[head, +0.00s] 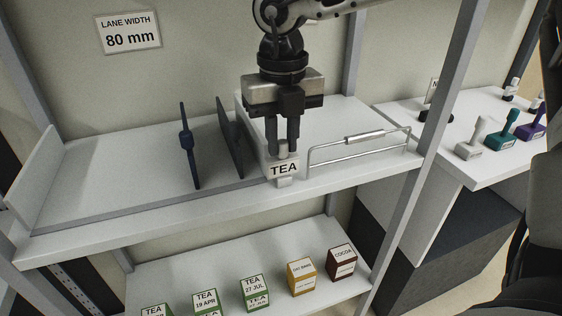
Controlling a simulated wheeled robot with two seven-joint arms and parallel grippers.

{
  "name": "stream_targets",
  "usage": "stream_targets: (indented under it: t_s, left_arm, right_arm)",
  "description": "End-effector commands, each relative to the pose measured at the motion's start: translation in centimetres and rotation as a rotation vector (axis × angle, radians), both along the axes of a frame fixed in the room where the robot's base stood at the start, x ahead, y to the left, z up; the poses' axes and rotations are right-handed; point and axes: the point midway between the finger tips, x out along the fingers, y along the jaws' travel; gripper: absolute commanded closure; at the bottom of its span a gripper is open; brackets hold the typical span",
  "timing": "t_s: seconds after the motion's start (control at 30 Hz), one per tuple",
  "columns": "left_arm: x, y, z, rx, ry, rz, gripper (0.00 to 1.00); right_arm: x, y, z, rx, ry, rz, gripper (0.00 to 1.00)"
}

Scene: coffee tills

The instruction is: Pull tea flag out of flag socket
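The tea flag is a white plate marked TEA (283,169) with a grey grip (283,147) on top. It stands upright at the front edge of the upper shelf. Its foot meets a small pale flag socket (285,182); whether it is fully seated is hard to tell. My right gripper (283,150) points straight down from above, its two dark fingers on either side of the grey grip with no clear gap, so it looks shut on the flag. My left gripper is not in view.
On the upper shelf (110,190) are a blue divider (187,145), a dark divider (230,137) and a wire rail (360,145) close right of the flag. Boxes, including a cocoa box (342,261), stand on the lower shelf. Coloured handled blocks (502,136) stand on the right-hand counter.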

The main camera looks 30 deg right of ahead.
Motion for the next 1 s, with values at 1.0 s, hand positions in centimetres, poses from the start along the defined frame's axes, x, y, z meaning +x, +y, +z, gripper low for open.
stream_targets:
  t_s: [1.0]
  left_arm:
    - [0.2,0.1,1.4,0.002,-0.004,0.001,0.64]
  right_arm:
    - [0.0,0.0,2.8,-0.001,-0.002,0.000,1.00]
